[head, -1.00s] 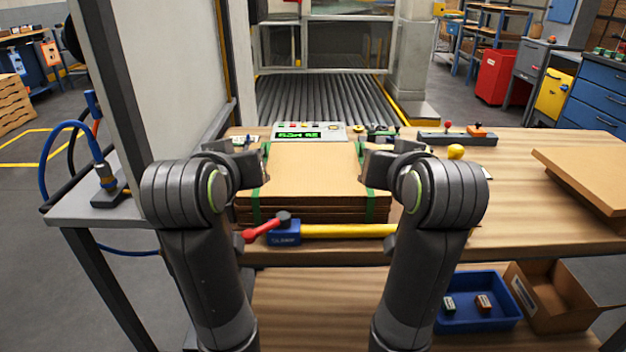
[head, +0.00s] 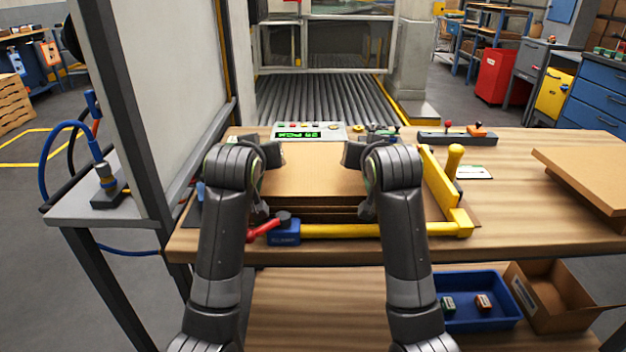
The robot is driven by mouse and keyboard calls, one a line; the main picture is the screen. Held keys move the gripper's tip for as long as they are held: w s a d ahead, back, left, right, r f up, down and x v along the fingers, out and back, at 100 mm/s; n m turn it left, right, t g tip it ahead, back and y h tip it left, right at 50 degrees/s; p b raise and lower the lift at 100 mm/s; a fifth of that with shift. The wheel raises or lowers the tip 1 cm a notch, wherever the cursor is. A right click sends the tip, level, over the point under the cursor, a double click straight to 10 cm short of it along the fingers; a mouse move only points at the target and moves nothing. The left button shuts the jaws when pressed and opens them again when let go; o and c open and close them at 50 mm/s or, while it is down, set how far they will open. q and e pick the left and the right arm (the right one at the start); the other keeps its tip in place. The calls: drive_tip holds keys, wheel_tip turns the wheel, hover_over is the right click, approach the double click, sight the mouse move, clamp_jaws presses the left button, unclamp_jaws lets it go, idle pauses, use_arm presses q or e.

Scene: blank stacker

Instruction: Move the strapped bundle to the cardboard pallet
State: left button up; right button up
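The bundle is a stack of flat brown cardboard (head: 315,182) on the wooden bench, lying between my two arms. Its left and right sides and green straps are mostly hidden behind my arms. My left gripper (head: 272,154) is over the left part of the stack. My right gripper (head: 354,154) is over the right part. The frames do not show whether either gripper's fingers are open or closed, or touch the stack. A flat cardboard slab (head: 590,172), possibly the cardboard pallet, lies at the bench's right edge.
A yellow bar (head: 340,231) with a red-handled blue clamp (head: 285,232) runs before the stack. A yellow fence (head: 440,180) stands to its right. A control panel (head: 308,131) and a roller conveyor (head: 325,98) are behind. Bare bench (head: 515,215) lies before the slab.

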use_arm(q)
drive_tip(key=shift+c, duration=0.2)
use_arm(e)
drive_tip(key=shift+c, duration=0.2)
use_arm(q)
clamp_jaws()
use_arm(e)
clamp_jaws()
